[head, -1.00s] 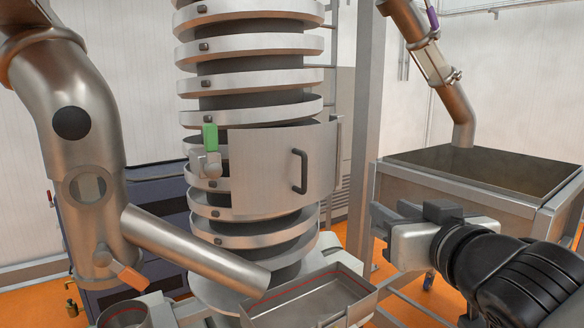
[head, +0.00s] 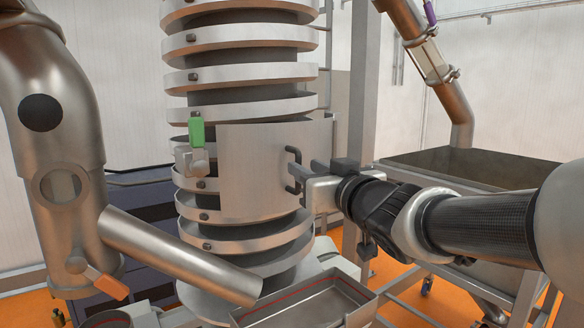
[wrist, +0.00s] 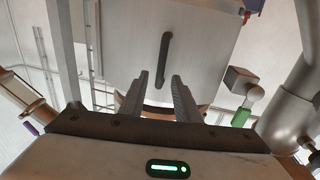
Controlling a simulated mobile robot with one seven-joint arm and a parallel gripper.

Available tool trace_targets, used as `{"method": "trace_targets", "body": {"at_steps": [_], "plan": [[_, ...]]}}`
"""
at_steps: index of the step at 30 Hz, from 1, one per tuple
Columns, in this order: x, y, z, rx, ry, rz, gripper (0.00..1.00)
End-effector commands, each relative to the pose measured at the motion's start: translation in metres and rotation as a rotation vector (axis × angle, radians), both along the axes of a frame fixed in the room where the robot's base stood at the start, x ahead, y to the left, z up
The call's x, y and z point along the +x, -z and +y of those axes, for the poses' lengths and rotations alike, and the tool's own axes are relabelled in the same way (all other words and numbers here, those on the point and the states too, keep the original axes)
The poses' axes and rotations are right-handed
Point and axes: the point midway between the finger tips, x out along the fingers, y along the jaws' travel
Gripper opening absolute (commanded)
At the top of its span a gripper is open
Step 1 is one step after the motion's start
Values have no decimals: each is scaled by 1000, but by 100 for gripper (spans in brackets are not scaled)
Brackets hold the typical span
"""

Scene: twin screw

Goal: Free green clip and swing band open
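The metal band (head: 250,190) wraps the front of the spiral column and looks closed. Its dark handle (head: 293,170) is at the band's right side. The green clip (head: 196,129) stands upright above a grey latch block (head: 192,160) at the band's left edge; it also shows in the wrist view (wrist: 241,117). My gripper (head: 305,178) is just right of the handle. In the wrist view, my gripper's two fingers (wrist: 159,85) are apart with nothing between them, and the handle (wrist: 164,62) lies ahead of the gap. I see no clear contact.
A large metal pipe (head: 55,110) stands left, its lower chute crossing in front of the column. A red-lined tray (head: 310,300) lies below the band. A grey post (head: 363,110) and a metal hopper (head: 470,165) stand behind my arm.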

Motion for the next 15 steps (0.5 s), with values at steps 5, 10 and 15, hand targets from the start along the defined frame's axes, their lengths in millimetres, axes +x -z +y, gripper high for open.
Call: {"method": "trace_targets", "body": {"at_steps": [5, 10, 15], "plan": [[28, 1, 12, -2, 0, 1, 29], [42, 0, 17, -1, 0, 0, 29], [45, 0, 19, 0, 1, 0, 29]]}}
